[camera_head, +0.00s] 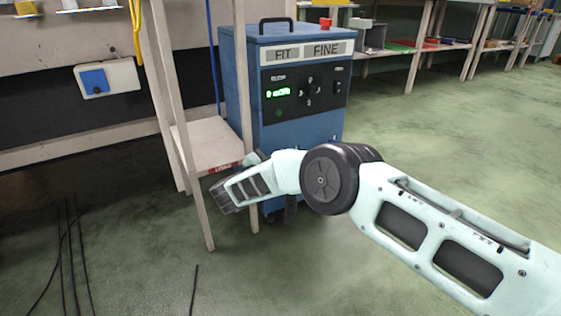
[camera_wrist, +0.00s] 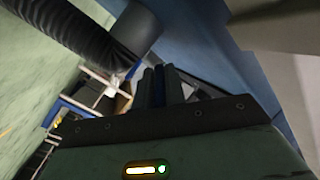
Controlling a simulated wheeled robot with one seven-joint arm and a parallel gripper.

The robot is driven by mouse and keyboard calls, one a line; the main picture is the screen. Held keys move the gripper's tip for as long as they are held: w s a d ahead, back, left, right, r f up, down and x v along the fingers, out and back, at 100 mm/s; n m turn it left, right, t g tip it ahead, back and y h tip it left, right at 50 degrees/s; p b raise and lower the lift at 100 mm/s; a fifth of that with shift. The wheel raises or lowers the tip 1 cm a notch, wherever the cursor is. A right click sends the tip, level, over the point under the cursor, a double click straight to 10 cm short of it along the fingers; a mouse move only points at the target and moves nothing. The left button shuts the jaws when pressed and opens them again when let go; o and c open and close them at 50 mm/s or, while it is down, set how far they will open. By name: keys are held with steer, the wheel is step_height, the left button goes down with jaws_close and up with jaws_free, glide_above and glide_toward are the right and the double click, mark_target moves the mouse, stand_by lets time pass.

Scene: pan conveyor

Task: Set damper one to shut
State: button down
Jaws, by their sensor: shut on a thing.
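My gripper (camera_wrist: 160,72) shows at the lower middle of the wrist view, its two dark fingers close together on a thin part that I cannot make out. A dark ribbed hose (camera_wrist: 72,30) runs in from the upper left to a grey pipe end (camera_wrist: 138,27) just above the fingers. A blue surface (camera_wrist: 205,50) lies behind and to the right of them. In the head view my arm reaches left, low in front of a blue cabinet, and its fingertips are not clear. I cannot pick out damper one or its setting.
The blue cabinet (camera_head: 290,136) carries a FIT and FINE label, a green display and a red button on top. A pale wooden stand (camera_head: 205,140) is close to its left side. Cables (camera_head: 68,255) lie on the floor at left. Open floor extends at right.

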steer(key=shift+w+d+r, duration=0.1)
steer(key=shift+w+r, duration=0.15)
steer(key=shift+w, duration=0.1)
steer(key=c, duration=1.6)
jaws_free()
steer(key=shift+o, duration=0.7)
steer(key=shift+d+f, duration=0.1)
steer(key=shift+d, duration=0.05)
steer(key=shift+s, duration=0.1)
steer(key=p+v, duration=0.5)
steer(key=v, duration=1.2)
steer(key=shift+a+p, duration=0.4)
steer(key=shift+a, duration=0.05)
